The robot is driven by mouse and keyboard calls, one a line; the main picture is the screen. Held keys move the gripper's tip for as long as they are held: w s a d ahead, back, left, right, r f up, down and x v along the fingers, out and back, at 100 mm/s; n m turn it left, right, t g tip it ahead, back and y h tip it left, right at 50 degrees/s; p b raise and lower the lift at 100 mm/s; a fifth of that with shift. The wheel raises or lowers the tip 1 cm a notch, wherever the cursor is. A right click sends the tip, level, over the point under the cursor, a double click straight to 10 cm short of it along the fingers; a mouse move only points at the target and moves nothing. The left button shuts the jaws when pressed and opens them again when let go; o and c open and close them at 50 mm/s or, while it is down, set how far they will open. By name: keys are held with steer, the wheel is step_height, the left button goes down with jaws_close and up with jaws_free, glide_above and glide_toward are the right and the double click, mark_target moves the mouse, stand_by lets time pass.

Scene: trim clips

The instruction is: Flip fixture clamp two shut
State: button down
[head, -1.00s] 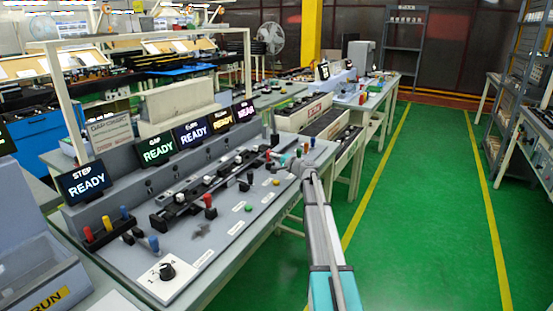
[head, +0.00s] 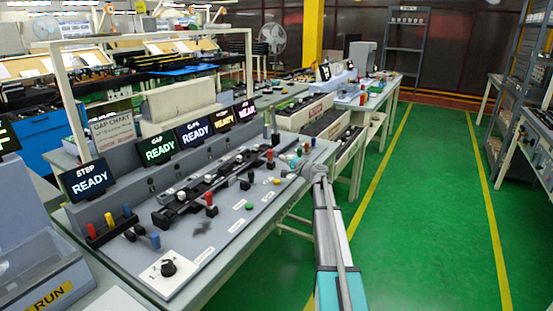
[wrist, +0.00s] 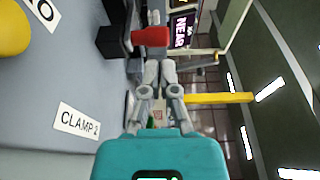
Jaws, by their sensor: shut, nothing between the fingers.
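Clamp two has a red handle grip (head: 269,155) and stands at the right end of the panel in the head view. In the wrist view its red grip (wrist: 151,37) lies just beyond my fingertips, and its black base (wrist: 111,42) is beside it. The handle appears to stand up from the panel. A white label (wrist: 77,121) reads "CLAMP 2". My gripper (wrist: 160,68) is shut and empty, pointing towards the red grip; I cannot tell if it touches. In the head view my gripper (head: 294,160) is small at the panel's right end.
Another red-handled clamp (head: 210,198) stands mid-panel. A yellow button (head: 277,181), a green button (head: 249,206) and a rotary knob (head: 168,268) sit along the front. Lit screens (head: 158,150) line the back. The green floor (head: 420,200) to the right is clear.

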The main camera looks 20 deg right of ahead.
steer(key=v, duration=0.8)
steer(key=shift+s+d, duration=0.2)
steer(key=shift+s, duration=0.15)
